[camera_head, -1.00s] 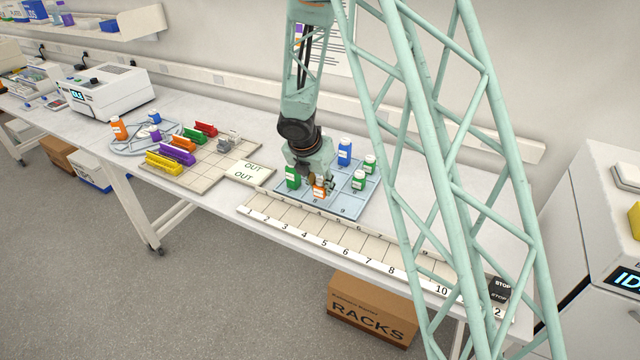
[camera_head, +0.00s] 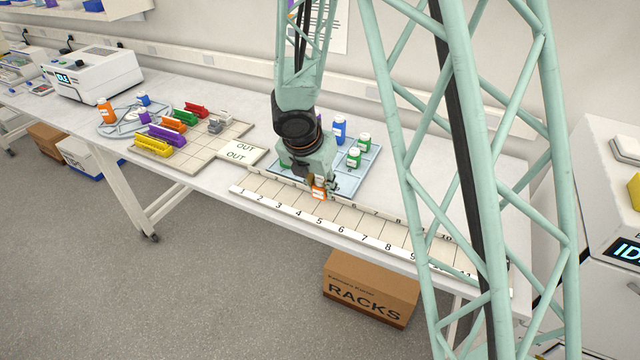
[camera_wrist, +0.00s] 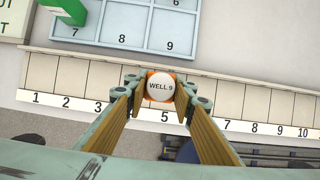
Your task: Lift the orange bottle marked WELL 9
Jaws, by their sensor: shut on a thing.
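The orange bottle (camera_head: 319,192) has a white cap, which reads WELL 9 in the wrist view (camera_wrist: 160,87). My gripper (camera_wrist: 160,98) is shut on it, with a finger on each side of the bottle. In the head view my gripper (camera_head: 318,188) holds the bottle over the numbered strip (camera_head: 350,219), in front of the blue compartment tray (camera_head: 371,163). In the wrist view the bottle appears over the strip near slots 4 and 5. The gap between its base and the strip cannot be told.
A green object lies over compartment 7 in the wrist view (camera_wrist: 95,15). An OUT card (camera_head: 240,152) and a tiled board with coloured racks (camera_head: 180,162) lie left.

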